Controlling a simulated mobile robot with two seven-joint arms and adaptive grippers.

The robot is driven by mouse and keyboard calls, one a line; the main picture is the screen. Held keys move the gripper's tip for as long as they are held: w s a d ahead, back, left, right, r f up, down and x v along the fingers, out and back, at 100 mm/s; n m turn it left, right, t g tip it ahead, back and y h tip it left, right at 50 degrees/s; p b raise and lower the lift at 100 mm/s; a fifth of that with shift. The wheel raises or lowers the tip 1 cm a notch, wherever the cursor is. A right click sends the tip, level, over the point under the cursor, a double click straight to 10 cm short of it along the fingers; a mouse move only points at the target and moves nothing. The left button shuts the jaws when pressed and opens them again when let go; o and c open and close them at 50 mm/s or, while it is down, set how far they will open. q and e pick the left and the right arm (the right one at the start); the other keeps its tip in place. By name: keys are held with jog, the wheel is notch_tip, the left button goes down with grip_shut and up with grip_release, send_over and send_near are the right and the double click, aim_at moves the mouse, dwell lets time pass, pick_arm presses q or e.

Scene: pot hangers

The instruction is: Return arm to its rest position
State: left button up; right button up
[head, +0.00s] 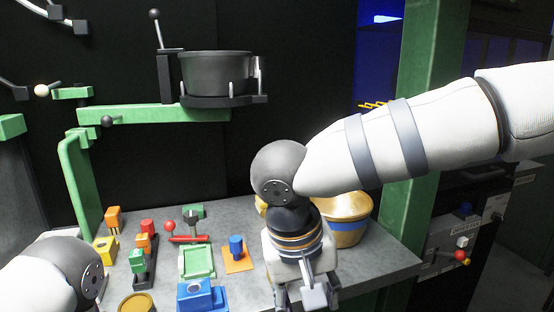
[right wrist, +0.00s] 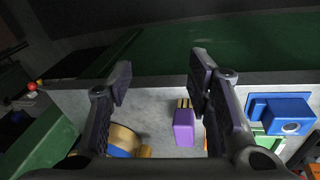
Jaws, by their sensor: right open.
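My right arm comes in from the right in the head view. Its gripper (head: 306,296) points down at the front of the grey table (head: 372,262). In the right wrist view the right gripper (right wrist: 160,82) has its two fingers spread apart with nothing between them. My left arm shows at the lower left of the head view, and its gripper is out of frame. A dark pot (head: 216,72) sits in a black holder on a green hanger arm (head: 150,113) above the table. A gold pot (head: 348,222) stands partly hidden behind my right wrist.
A red-handled lever (head: 188,239), a blue block (head: 202,295) and several coloured fixtures crowd the table's left and middle. A purple piece (right wrist: 184,126) lies below the right gripper. A green post (head: 425,110) and a control cabinet (head: 462,245) stand at the right.

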jog(key=d+f+t+h, duration=0.1)
jog(key=d+f, duration=0.3)
jog(key=f, duration=0.3)
jog(key=d+f+m+t, duration=0.1)
jog(key=d+f, duration=0.2)
jog(key=f, duration=0.4)
jog(key=d+f+t+h, duration=0.1)
jog(key=d+f, duration=0.3)
jog(key=f, duration=0.2)
jog(key=s+d+f+g+y, duration=0.1)
jog(key=s+d+f+g, duration=0.1)
jog(key=s, duration=0.8)
jog(key=s+d+f+g+y, duration=0.1)
jog(key=s+f, duration=0.3)
jog(key=s, duration=0.6)
jog(key=s+d+f+g+y, duration=0.2)
jog(key=s+d+f+g, duration=0.1)
jog(key=s, duration=0.7)
jog(key=shift+d+f+m+g, duration=0.25)
jog(key=shift+d+m+g, duration=0.05)
jog(key=shift+m+g, duration=0.1)
